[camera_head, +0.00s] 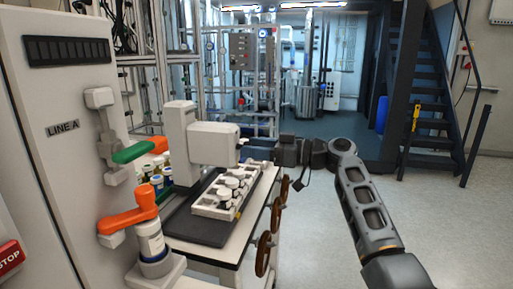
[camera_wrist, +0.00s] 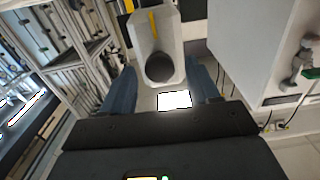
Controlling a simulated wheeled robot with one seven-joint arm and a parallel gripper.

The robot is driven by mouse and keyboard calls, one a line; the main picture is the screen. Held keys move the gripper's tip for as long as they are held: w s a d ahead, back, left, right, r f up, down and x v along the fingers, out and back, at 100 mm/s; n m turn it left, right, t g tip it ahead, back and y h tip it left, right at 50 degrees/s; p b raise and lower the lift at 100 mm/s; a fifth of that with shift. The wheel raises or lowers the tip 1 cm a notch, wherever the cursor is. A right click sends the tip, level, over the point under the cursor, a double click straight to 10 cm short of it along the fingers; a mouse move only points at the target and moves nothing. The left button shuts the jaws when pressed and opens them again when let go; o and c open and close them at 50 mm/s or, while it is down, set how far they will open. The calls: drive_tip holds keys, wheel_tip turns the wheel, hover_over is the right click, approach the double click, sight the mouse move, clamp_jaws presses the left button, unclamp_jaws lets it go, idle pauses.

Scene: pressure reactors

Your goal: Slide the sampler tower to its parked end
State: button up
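The sampler tower is a white upright column (camera_head: 181,135) with a boxy white head (camera_head: 213,144) reaching right over the bench. It stands at the far part of a dark tray (camera_head: 190,226). My gripper (camera_head: 247,152) is at the right end of the head, and its fingertips are hard to make out there. In the wrist view, my gripper (camera_wrist: 161,90) has its two blue fingers apart. A white part with a dark round end (camera_wrist: 160,66), apparently the tower's head, lies ahead between them. I cannot tell whether the fingers touch it.
A white rack (camera_head: 208,208) with several capped vials sits on the tray. A cabinet (camera_head: 75,140) marked LINE A carries a green lever (camera_head: 133,152) and an orange lever (camera_head: 127,219). Brown handwheels (camera_head: 264,252) stick out from the bench side. Floor at right is clear.

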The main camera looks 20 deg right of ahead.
clamp_jaws()
idle(0.3)
drive_tip(key=s+a, duration=0.7)
drive_tip(key=s, duration=0.3)
drive_tip(key=shift+s+a, duration=0.35)
drive_tip(key=shift+a, duration=0.05)
drive_tip(key=shift+f, duration=0.1)
unclamp_jaws()
